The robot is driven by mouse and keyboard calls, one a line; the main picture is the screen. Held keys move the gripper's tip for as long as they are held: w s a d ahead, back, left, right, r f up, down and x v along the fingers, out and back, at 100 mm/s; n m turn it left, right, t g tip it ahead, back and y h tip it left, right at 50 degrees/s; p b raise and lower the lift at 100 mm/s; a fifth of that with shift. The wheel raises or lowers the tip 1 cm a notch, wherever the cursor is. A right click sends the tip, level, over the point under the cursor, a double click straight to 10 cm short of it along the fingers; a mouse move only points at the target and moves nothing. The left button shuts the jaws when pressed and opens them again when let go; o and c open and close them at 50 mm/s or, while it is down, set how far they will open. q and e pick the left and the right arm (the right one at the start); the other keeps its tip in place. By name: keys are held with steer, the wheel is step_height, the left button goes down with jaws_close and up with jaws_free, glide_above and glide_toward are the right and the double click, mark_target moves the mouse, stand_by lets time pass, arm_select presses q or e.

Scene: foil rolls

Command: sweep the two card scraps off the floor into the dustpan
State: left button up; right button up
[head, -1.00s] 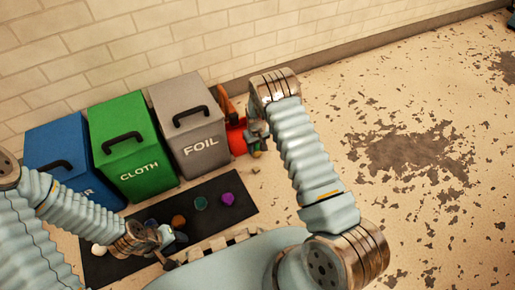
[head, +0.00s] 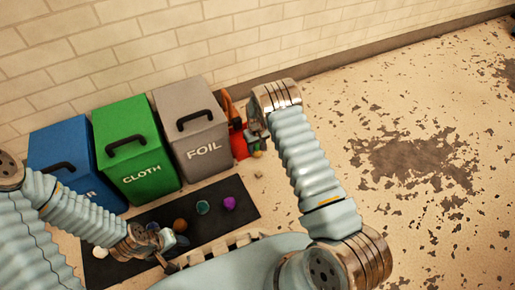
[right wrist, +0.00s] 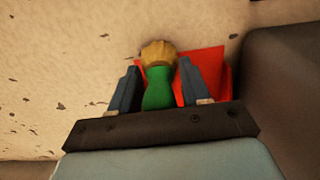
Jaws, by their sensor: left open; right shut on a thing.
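My right gripper (head: 257,143) is low on the floor beside the red dustpan (head: 239,144), right of the FOIL bin. In the right wrist view its fingers (right wrist: 160,88) are shut around the green handle of a hand brush (right wrist: 157,92) with tan bristles. The dustpan (right wrist: 208,75) is just right of the brush there, partly behind a finger. One small tan card scrap (head: 258,174) lies on the floor in front of the brush. I cannot make out a second scrap. My left gripper (head: 172,250) is open and empty over the dark mat.
Blue, green CLOTH and grey FOIL (head: 191,125) bins stand along the brick wall. The dark mat (head: 236,190) in front holds several small coloured lumps, including a purple one (head: 229,203). The floor to the right is open, with worn dark patches.

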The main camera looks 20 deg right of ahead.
steer(key=shift+w, duration=0.1)
stand_by(0.3)
steer(key=shift+w+a, duration=0.1)
steer(key=shift+w, duration=1.2)
steer(key=shift+r, duration=0.1)
steer(key=shift+s+r+p, duration=0.2)
steer(key=shift+s+p, duration=0.45)
steer(key=shift+p, duration=0.2)
steer(key=shift+s, duration=0.25)
steer(key=shift+r+p, duration=1.85)
steer(key=shift+r, duration=1.65)
